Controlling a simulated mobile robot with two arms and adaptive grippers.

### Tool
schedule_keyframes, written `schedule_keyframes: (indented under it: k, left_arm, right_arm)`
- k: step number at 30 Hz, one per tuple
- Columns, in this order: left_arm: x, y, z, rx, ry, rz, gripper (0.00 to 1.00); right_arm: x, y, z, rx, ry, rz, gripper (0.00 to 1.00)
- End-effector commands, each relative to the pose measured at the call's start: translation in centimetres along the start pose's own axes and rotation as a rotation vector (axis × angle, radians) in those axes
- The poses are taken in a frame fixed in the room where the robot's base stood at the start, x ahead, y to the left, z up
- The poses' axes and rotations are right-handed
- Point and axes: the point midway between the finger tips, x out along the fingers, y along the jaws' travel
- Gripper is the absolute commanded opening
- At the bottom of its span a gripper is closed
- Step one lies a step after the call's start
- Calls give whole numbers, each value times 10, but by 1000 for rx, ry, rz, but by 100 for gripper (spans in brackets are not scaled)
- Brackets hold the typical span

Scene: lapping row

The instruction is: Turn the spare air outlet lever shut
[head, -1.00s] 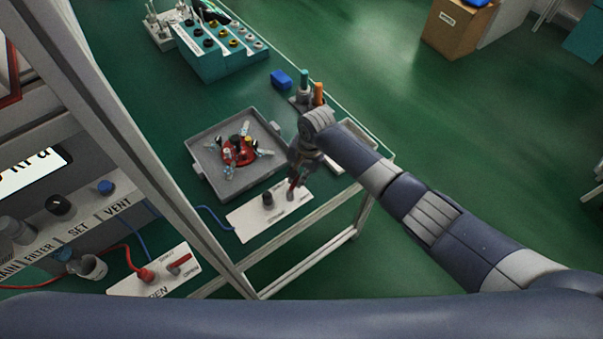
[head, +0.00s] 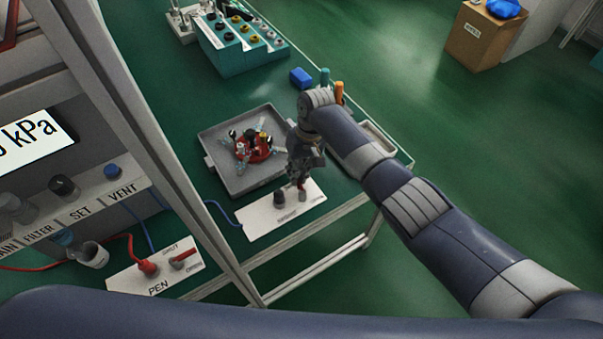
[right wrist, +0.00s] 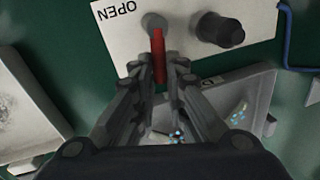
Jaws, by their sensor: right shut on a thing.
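The outlet plate (head: 262,226) lies at the near edge of the green table, with a dark round knob and a red lever. In the right wrist view the lever (right wrist: 158,52) runs from its grey pivot down between my fingers, and the word OPEN stands on the white plate (right wrist: 118,37) left of the pivot. The dark knob (right wrist: 218,30) is right of the lever. My right gripper (head: 302,177) is over the plate's right end, shut on the lever's free end. My left gripper is out of view.
A grey tray (head: 213,178) with a red-bodied part (head: 262,150) stands just behind the plate. A second plate (head: 128,280) with a red lever (head: 184,254) is at lower left, beyond a frame post (head: 172,150). A blue block (head: 301,78) is farther back.

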Motion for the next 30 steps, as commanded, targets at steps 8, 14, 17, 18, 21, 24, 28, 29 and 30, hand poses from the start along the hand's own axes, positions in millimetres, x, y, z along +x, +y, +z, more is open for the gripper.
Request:
schedule_keyframes:
  k: [8,14,17,18,21,24,28,29,30]
  left_arm:
    - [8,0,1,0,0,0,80]
    - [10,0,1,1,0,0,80]
    - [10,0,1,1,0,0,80]
    - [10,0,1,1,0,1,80]
    - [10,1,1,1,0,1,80]
    - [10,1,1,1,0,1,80]
    - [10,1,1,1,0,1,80]
    - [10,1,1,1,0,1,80]
    - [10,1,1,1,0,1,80]
  right_arm:
    - [2,-6,0,-125,-24,-1,0]
    - [2,-8,-1,-163,-31,0,0]
    - [2,-8,-1,-170,-32,0,0]
    - [1,-8,-1,-172,-32,0,0]
    - [1,-9,-1,-173,-32,0,0]
    - [1,-9,-1,-173,-32,0,0]
    - [1,-9,-1,-173,-32,0,19]
    - [1,-9,-1,-173,-32,0,26]
    - [1,-9,-1,-172,-32,0,32]
